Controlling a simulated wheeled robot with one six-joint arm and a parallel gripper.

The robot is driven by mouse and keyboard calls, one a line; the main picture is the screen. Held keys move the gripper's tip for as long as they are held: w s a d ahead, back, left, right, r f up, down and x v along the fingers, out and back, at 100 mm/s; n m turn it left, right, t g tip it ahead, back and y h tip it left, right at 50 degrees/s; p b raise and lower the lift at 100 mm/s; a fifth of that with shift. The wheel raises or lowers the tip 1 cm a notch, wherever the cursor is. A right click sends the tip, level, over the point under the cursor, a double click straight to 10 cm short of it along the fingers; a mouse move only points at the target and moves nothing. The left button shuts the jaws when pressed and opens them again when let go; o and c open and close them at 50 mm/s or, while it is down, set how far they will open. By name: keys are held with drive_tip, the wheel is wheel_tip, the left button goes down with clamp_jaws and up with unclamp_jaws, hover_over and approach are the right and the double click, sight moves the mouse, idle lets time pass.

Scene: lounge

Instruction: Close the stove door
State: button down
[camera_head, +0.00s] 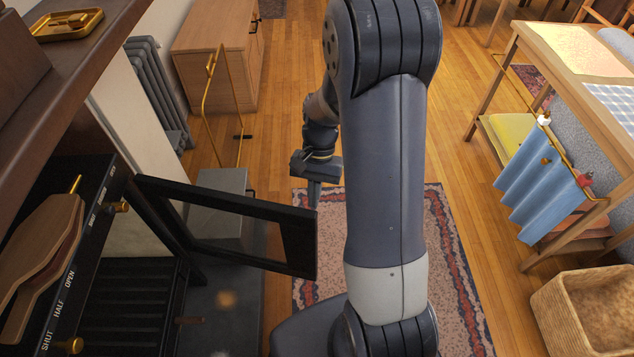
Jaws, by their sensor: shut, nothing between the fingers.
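The stove (100,285) is a black box at the lower left, its front facing right. Its black-framed door (225,200) stands wide open, reaching out to the right from the stove's far side. Through the frame I see the floor and a grey box. My gripper (314,200) is shut and empty, pointing down close to the door's free outer end, on its far side. I cannot tell whether the fingertips touch the door, as the frame partly hides them.
A brass stand (222,95) and a grey box (217,190) are behind the door. A wooden cabinet (215,50) stands further back. A patterned rug (455,265) covers the floor. A table (515,55) with a blue cloth (545,195) and a wicker basket (585,315) are at right.

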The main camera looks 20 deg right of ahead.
sight(309, 212)
drive_tip(key=shift+s+a+f, duration=0.1)
drive_tip(key=shift+s+a, duration=0.5)
drive_tip(key=shift+s, duration=0.25)
drive_tip(key=shift+s+a, duration=0.55)
drive_tip(key=shift+s, duration=0.3)
drive_tip(key=shift+s, duration=0.1)
